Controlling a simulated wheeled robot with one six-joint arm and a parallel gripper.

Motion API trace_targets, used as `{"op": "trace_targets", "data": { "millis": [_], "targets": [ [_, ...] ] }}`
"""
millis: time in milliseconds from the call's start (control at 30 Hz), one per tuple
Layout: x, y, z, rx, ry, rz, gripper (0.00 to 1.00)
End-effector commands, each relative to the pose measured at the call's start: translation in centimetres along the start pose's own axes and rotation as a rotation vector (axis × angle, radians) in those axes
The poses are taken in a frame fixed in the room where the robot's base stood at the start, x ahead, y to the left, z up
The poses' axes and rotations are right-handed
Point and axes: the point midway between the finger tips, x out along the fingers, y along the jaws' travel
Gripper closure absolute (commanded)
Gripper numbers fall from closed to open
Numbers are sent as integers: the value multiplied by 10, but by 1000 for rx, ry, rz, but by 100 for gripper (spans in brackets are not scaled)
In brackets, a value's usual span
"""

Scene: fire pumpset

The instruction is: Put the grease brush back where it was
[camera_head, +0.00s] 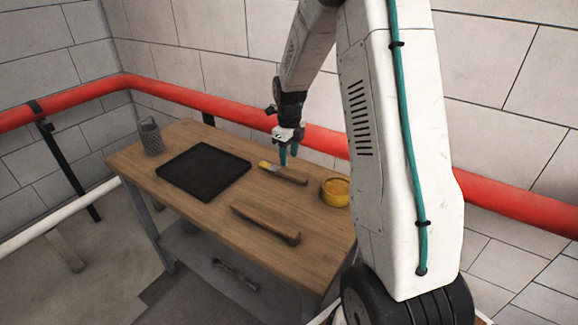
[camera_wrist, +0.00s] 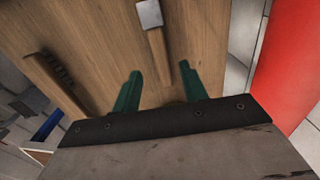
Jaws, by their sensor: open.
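The grease brush (camera_head: 285,174) lies on the wooden table, with a pale yellowish head at its left end and a brown wooden handle. In the wrist view the brush (camera_wrist: 159,55) shows its pale head at the top and its handle running down between my two teal fingers. My gripper (camera_head: 288,157) is over the brush near its head end, pointing down. In the wrist view my gripper (camera_wrist: 160,67) is open, one finger on each side of the handle with gaps between. Whether the fingertips reach down to handle height is unclear.
The wooden table (camera_head: 190,205) also bears a black tray (camera_head: 203,170), a grey mesh cup (camera_head: 149,136), a yellow tin (camera_head: 335,191) and a long wooden-handled brush (camera_head: 265,224). A red pipe (camera_head: 225,108) runs along the wall behind. Bare tabletop lies between these things.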

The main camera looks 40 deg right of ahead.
Motion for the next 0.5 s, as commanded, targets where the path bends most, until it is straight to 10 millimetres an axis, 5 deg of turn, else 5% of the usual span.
{"op": "trace_targets", "data": {
  "millis": [200, 367, 500],
  "targets": [
    [-42, 0, 0, 0, -2, -2, 57],
    [-57, 1, 0, -4, -1, -1, 57],
    [-79, 18, -4, -131, -6, -6, 57]
  ]
}}
